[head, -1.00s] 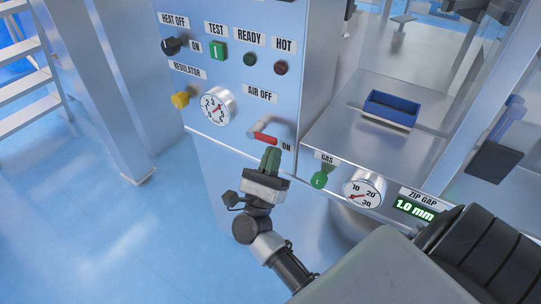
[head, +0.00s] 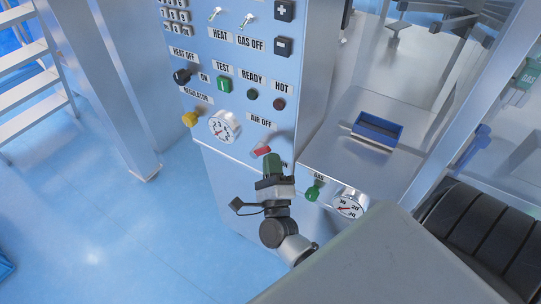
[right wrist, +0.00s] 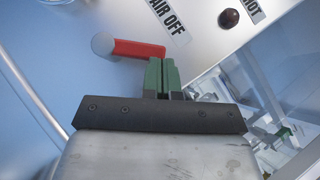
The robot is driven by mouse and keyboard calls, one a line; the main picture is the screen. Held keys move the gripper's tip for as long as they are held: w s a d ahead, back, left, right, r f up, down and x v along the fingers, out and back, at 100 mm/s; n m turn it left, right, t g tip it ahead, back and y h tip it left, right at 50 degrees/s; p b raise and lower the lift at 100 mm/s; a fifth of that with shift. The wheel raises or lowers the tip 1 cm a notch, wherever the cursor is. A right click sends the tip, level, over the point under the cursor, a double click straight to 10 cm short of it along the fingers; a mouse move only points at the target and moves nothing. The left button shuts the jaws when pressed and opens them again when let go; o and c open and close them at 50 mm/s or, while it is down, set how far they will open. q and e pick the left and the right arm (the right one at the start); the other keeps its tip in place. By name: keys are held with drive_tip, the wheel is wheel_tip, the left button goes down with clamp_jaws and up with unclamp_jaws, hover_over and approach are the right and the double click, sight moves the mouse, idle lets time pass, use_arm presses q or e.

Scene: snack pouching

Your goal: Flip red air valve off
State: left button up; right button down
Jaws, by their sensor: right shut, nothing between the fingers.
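The red air valve handle (head: 261,150) is on the steel control panel, below the AIR OFF label (head: 261,121). In the head view it slants up to the right. In the right wrist view the red handle (right wrist: 138,48) runs from its round grey pivot (right wrist: 103,43) to beside the AIR OFF label. My right gripper (head: 272,161) is just below the handle, its green fingers together and empty. In the right wrist view the fingertips (right wrist: 163,62) are close under the handle's free end; I cannot tell whether they touch. My left gripper is not in view.
A yellow regulator knob (head: 190,119) and gauge (head: 224,126) are left of the valve. A green gas valve (head: 313,190) and another gauge (head: 350,204) are right of my gripper. A blue tray (head: 377,130) sits on the steel ledge.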

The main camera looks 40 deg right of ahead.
sight(263, 149)
drive_tip(key=r+n+y+p, duration=0.1)
drive_tip(key=n+p, duration=0.1)
drive_tip(key=p, duration=0.1)
drive_tip(key=w+r+n+g+y+p, duration=0.1)
drive_tip(key=p, duration=0.1)
drive_tip(key=r+n+g+y+p, duration=0.1)
drive_tip(key=n+p, duration=0.1)
drive_tip(key=p, duration=0.1)
drive_tip(key=shift+w+a+r+n+y+p, duration=0.15)
drive_tip(key=shift+w+a+n+y+p, duration=0.15)
drive_tip(key=shift+w+a+y+p, duration=0.1)
drive_tip(key=shift+w+a+p, duration=0.1)
drive_tip(key=shift+w+p, duration=0.15)
drive_tip(key=shift+p, duration=0.1)
drive_tip(key=shift+w+r, duration=0.15)
drive_tip(key=shift+w, duration=0.15)
drive_tip(key=shift+w+a, duration=0.1)
drive_tip(key=shift+w, duration=0.05)
